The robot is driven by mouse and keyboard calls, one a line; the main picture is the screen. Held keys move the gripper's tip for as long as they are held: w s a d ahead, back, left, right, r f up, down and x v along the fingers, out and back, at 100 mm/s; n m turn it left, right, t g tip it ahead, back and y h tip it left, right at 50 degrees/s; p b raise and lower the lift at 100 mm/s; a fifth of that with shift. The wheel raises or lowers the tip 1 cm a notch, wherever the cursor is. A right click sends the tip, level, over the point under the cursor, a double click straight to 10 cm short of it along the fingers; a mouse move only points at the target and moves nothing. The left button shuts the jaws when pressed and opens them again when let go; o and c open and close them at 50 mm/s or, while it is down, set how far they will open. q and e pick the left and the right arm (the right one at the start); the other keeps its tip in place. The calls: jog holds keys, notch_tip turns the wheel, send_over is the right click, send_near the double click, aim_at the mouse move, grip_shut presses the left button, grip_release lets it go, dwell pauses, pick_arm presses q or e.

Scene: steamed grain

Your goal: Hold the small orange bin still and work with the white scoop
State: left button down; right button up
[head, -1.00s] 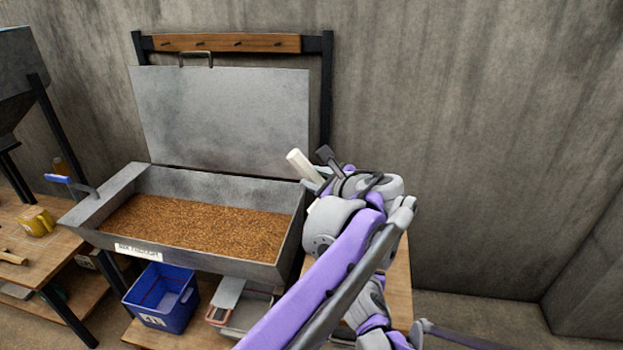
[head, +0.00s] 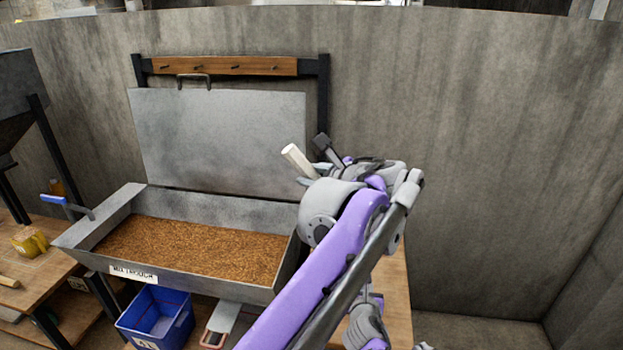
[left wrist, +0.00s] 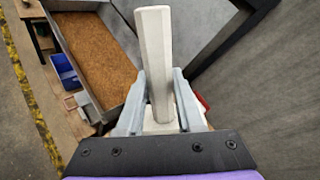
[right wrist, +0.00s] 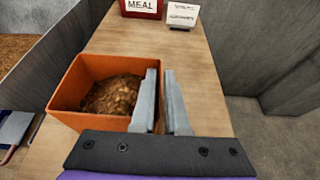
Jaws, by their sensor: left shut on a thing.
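The white scoop (left wrist: 155,60) shows in the left wrist view as a long pale handle between my left fingers (left wrist: 160,92), which are shut on it. In the head view the handle (head: 297,160) sticks up from my left gripper (head: 312,172); the scoop's far end is hidden. In the right wrist view the small orange bin (right wrist: 65,83) stands on a wooden bench, with brown grain inside. My right gripper (right wrist: 164,82) is at the bin's right side, its fingers a narrow gap apart. The left finger covers part of the bin's right edge.
A metal trough (head: 190,284) full of brown grain stands left of my arm, its lid (head: 220,140) raised. A blue bin (head: 160,335) sits below it. In the right wrist view, a red container (right wrist: 141,9) and a white labelled box (right wrist: 182,16) stand farther along the bench (right wrist: 200,70).

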jog(key=o, duration=0.3)
jog(key=shift+o, duration=0.2)
